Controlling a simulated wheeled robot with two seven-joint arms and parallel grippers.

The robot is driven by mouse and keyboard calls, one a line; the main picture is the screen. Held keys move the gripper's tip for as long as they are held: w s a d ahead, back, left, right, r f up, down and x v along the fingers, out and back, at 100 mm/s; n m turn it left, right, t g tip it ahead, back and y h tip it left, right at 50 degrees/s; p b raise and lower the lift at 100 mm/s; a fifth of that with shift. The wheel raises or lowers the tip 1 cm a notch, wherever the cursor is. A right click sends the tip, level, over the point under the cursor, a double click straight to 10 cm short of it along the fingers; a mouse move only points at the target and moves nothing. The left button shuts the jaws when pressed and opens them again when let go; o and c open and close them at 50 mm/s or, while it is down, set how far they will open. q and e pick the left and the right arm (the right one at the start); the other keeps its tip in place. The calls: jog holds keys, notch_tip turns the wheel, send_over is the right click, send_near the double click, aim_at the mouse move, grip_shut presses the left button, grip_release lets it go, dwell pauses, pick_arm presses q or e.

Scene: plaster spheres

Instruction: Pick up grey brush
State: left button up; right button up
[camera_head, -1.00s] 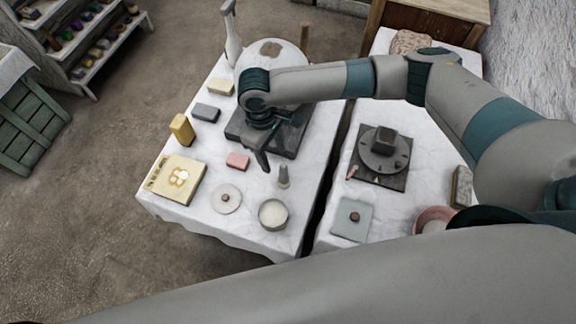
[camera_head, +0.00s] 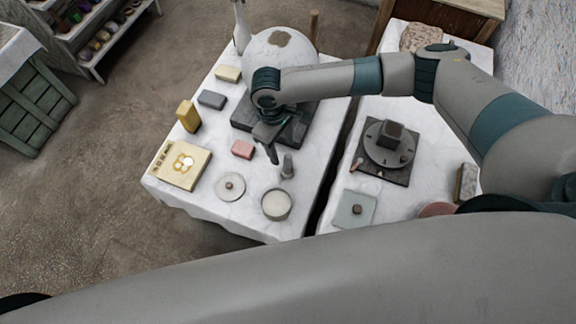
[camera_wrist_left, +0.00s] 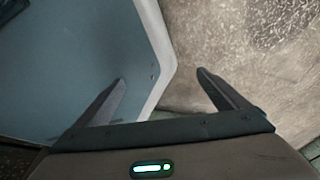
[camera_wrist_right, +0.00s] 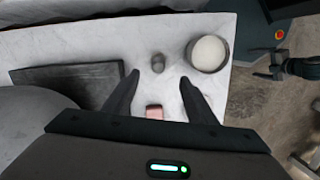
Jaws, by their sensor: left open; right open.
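The grey brush (camera_head: 287,167) stands upright on the white-covered table, between the pink block and the white-filled bowl. My right gripper (camera_head: 273,150) is just beside it, up and to the left in the head view, pointing down. In the right wrist view the brush (camera_wrist_right: 157,63) shows small between and just beyond the open fingertips (camera_wrist_right: 159,78); the fingers do not hold it. My left gripper (camera_wrist_left: 161,80) is open and empty in the left wrist view, far from the brush, with floor and a blue-grey panel behind it.
The white-filled bowl (camera_head: 276,205) and a pink block (camera_head: 243,149) are close to the brush. A dark slab (camera_head: 290,135) with a big white sphere (camera_head: 275,55) stands behind. A round disc (camera_head: 230,187) lies to the left. A gap separates the second table (camera_head: 335,185).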

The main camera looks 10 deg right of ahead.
aim_at(289, 169)
jog(key=f, duration=0.4)
jog(key=f+p, duration=0.1)
jog(key=f, duration=0.2)
jog(key=shift+s+d+f, duration=0.1)
jog(key=shift+s+d, duration=0.2)
jog(key=shift+s, duration=0.05)
jog(key=shift+f, duration=0.55)
pick_arm(q)
jog(key=shift+s+a+r+g, duration=0.15)
jog(key=shift+s+a, duration=0.1)
jog(key=shift+s, duration=0.3)
jog(key=shift+s+a+r+g, duration=0.1)
jog(key=shift+s+a, duration=0.15)
jog(key=shift+s, duration=0.3)
jog(key=shift+s+a+r+g, duration=0.15)
jog(key=shift+s+a, duration=0.1)
jog(key=shift+s, duration=0.3)
pick_arm(e)
jog(key=shift+d, duration=0.1)
jog(key=shift+s+f, duration=0.1)
jog(key=shift+f, duration=0.05)
